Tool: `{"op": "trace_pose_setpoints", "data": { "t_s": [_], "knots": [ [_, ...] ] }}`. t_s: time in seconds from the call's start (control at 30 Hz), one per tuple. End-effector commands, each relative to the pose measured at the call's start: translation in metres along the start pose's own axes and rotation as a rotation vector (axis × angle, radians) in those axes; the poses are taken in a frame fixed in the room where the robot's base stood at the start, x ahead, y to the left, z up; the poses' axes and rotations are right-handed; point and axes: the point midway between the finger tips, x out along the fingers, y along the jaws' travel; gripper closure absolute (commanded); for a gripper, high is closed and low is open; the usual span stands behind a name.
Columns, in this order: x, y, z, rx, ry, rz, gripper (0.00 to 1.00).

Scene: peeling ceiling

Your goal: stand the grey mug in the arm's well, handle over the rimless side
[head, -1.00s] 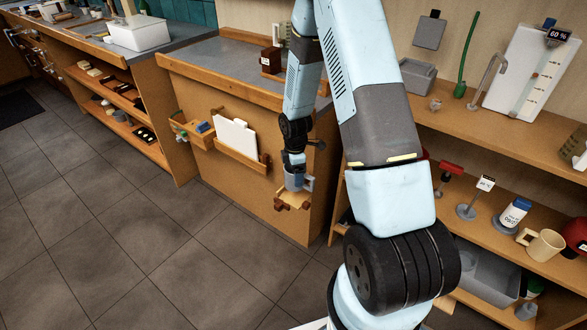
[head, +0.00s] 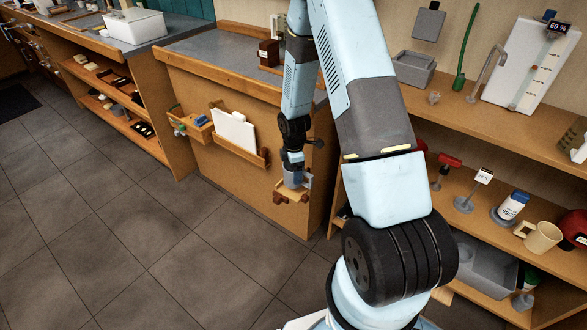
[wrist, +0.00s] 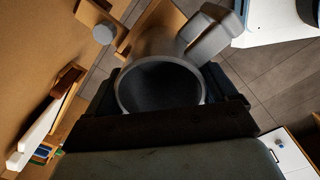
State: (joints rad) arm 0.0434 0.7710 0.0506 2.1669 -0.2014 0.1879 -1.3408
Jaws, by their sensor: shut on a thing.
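The grey mug (head: 292,180) is held by my gripper (head: 293,166) in front of the counter's end panel. In the wrist view I look down into the mug (wrist: 160,88), with its handle (wrist: 208,32) toward the upper right. My gripper (wrist: 160,105) is shut on the mug. The wooden arm (head: 284,199) juts from the panel just below the mug; part of it also shows in the wrist view (wrist: 138,25) beyond the mug. The mug hides the well, so I cannot tell whether its base touches it, or where the rimless side is.
A wooden holder with a white board (head: 236,132) and a small box with coloured things (head: 192,124) hang on the same panel to the left. Shelves (head: 485,207) with a cream mug (head: 540,237) stand right. The floor (head: 150,230) in front is clear.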

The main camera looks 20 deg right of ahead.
Motion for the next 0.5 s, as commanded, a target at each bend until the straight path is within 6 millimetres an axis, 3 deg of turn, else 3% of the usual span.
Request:
{"op": "trace_pose_setpoints", "data": {
  "t_s": [0.5],
  "knots": [
    [0.020,-0.001,0.000,-0.001,0.000,-0.001,0.69]
  ]
}}
